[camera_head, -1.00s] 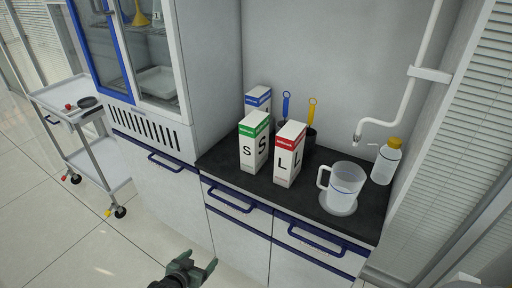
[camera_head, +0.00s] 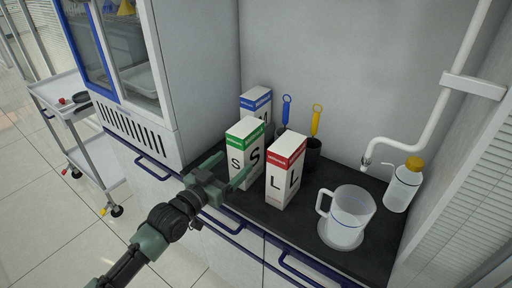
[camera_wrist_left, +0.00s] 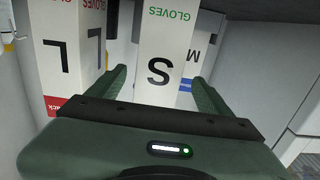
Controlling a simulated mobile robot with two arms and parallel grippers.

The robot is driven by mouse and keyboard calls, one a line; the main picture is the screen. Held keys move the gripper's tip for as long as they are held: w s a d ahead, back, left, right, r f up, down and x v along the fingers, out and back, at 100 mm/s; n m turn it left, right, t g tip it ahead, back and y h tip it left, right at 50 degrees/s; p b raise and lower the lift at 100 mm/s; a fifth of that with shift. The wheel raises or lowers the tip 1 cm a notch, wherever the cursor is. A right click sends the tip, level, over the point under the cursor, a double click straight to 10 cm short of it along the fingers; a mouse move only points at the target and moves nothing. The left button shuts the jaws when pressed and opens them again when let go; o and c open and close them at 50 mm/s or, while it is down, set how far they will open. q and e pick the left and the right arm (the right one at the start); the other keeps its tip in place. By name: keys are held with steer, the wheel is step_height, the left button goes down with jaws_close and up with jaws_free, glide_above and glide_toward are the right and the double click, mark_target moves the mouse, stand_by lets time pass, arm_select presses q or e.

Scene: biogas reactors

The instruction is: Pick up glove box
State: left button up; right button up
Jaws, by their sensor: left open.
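Three white glove boxes stand on the dark counter. The green-topped S box (camera_head: 244,152) is in the middle, the red-topped L box (camera_head: 284,174) is to its right, and the blue-topped M box (camera_head: 256,104) is behind. My left gripper (camera_head: 236,168) is open just in front of the S box, fingers pointing at it. In the left wrist view the S box (camera_wrist_left: 166,48) shows between the open fingers (camera_wrist_left: 157,80), the L box (camera_wrist_left: 68,50) is at left, and part of the M box (camera_wrist_left: 197,54) shows behind. I cannot tell whether the fingers touch the S box. My right gripper is not in view.
A clear jug (camera_head: 346,217) and a yellow-capped bottle (camera_head: 404,184) stand at the counter's right. Dark holders with blue and yellow-handled tools (camera_head: 316,122) are behind the L box. A white pipe (camera_head: 432,128) runs down the wall. A glass-door cabinet (camera_head: 150,70) is at left.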

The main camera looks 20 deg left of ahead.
mark_target(246, 148)
arm_select(q)
steer(key=shift+w+r, duration=0.15)
steer(key=shift+r, duration=0.05)
steer(key=x, duration=0.2)
steer(key=shift+w+d+r+p, duration=0.2)
steer(key=shift+r+p, duration=0.05)
steer(key=shift+p, duration=0.1)
steer(key=x, duration=0.4)
steer(key=shift+w+d+p, duration=0.15)
steer(key=shift+w+p, duration=0.1)
steer(key=shift+p, duration=0.15)
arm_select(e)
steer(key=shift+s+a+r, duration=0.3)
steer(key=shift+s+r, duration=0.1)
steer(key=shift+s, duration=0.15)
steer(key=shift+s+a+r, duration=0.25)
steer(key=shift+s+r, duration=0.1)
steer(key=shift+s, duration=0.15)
arm_select(q)
steer(key=c, duration=0.4)
jaws_close()
steer(key=shift+r, duration=0.15)
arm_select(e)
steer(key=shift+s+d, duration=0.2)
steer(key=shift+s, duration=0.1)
